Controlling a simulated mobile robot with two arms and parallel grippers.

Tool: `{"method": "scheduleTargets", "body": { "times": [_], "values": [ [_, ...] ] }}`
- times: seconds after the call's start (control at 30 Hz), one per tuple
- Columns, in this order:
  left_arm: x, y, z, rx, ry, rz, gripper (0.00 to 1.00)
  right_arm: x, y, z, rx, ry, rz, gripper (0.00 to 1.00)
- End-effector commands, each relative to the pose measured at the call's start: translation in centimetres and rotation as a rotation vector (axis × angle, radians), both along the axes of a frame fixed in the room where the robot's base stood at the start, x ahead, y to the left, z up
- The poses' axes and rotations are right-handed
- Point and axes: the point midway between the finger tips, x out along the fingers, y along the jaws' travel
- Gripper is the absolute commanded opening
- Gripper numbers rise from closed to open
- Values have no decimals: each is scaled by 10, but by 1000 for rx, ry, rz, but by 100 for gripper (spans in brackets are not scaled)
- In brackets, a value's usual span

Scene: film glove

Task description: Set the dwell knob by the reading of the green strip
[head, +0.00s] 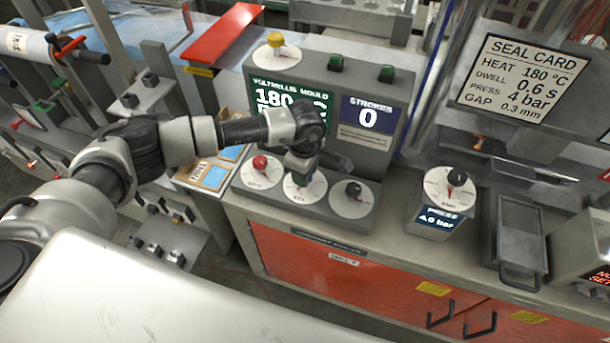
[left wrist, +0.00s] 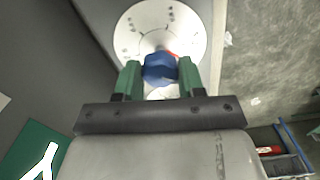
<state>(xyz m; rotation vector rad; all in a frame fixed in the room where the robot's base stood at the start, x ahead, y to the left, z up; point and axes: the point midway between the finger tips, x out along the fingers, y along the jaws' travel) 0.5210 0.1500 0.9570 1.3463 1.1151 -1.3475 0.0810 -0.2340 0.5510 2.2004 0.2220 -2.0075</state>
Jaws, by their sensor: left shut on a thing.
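The console has a green strip (head: 275,90) reading "VOLTRELLIS MOULD" and "180"; my left arm hides its lower part. Below it is a row of three white dials. My left gripper (head: 300,172) is at the middle dial (head: 303,190). In the left wrist view its green fingers (left wrist: 160,75) are shut on a blue knob (left wrist: 160,68) on a white dial (left wrist: 150,30). A bit of red pointer shows beside the knob. The dial's label is too small to read. A seal card (head: 523,78) reads heat 180 °C, dwell 0.6 s, press 4 bar, gap 0.3 mm. My right gripper is not in view.
A red knob (head: 260,163) is left of the middle dial and a black knob (head: 353,189) right of it. A yellow knob (head: 275,40) is on top. A blue display (head: 368,115) reads 0. A separate press dial (head: 450,186) and a metal tray (head: 520,240) stand right.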

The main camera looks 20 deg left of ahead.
Motion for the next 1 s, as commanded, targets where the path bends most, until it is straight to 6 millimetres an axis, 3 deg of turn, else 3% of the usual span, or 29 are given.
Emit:
{"method": "scheduleTargets", "body": {
  "times": [0.1, 0.5, 1.0],
  "values": [
    [0, -1, -3, -2, -3, 109, 16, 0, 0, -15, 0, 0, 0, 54],
    [0, -1, -2, -2, -3, 434, 16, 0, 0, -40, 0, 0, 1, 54],
    [1, -1, 1, -2, -3, 599, 16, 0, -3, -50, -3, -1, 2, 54]
  ]
}}
